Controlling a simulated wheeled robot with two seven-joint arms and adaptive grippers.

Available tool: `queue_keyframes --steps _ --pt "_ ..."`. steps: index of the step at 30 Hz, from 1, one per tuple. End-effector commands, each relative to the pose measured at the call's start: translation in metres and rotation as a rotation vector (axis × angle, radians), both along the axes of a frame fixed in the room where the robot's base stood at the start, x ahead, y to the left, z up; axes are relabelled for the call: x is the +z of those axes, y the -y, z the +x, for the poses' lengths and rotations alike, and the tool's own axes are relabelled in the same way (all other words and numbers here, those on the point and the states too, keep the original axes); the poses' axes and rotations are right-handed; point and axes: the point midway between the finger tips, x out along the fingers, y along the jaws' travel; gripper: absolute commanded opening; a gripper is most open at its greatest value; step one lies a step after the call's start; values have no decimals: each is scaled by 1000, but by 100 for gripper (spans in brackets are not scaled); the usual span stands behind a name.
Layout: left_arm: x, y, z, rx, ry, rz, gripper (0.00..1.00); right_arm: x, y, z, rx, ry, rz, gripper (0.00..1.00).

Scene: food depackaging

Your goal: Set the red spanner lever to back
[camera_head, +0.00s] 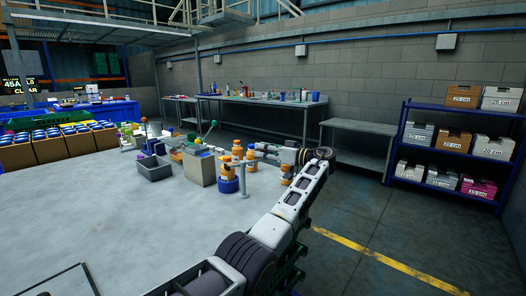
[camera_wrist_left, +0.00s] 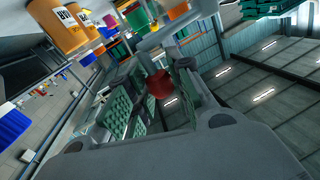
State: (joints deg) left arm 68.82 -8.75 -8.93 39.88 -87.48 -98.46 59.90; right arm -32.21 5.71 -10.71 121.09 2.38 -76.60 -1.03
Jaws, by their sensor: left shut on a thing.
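My left gripper (camera_head: 262,150) is beside a grey post (camera_head: 243,182) and orange-topped containers on the pale table. In the left wrist view, my left gripper (camera_wrist_left: 161,92) has its green-padded fingers around a red knob, the red spanner lever's end (camera_wrist_left: 160,84), and is shut on it. A grey fixture (camera_wrist_left: 178,38) shows just beyond the knob. In the head view the red knob is hidden or too small to make out at the gripper. How far the lever is tilted cannot be told. My right gripper is not in view.
Orange and blue containers (camera_head: 228,183) stand close left of the gripper, by a beige box (camera_head: 199,168) with a green-knobbed lever (camera_head: 213,124). A grey bin (camera_head: 154,168) is farther left.

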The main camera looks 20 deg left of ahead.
Motion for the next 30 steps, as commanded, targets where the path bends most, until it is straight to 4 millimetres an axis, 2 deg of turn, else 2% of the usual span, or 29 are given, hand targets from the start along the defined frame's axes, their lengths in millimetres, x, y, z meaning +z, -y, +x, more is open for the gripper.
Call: queue_keyframes --steps 6,7,12,24,30 --pt "-4 -1 0 3 -5 -5 0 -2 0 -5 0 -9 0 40" --pt "-4 -2 0 3 -5 -5 24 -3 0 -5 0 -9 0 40" --pt "-2 -1 0 2 -3 -4 45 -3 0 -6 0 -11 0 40" --pt "0 1 0 0 0 -2 45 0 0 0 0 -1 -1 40" --pt "0 13 -1 -2 -1 -2 45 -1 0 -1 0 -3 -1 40"
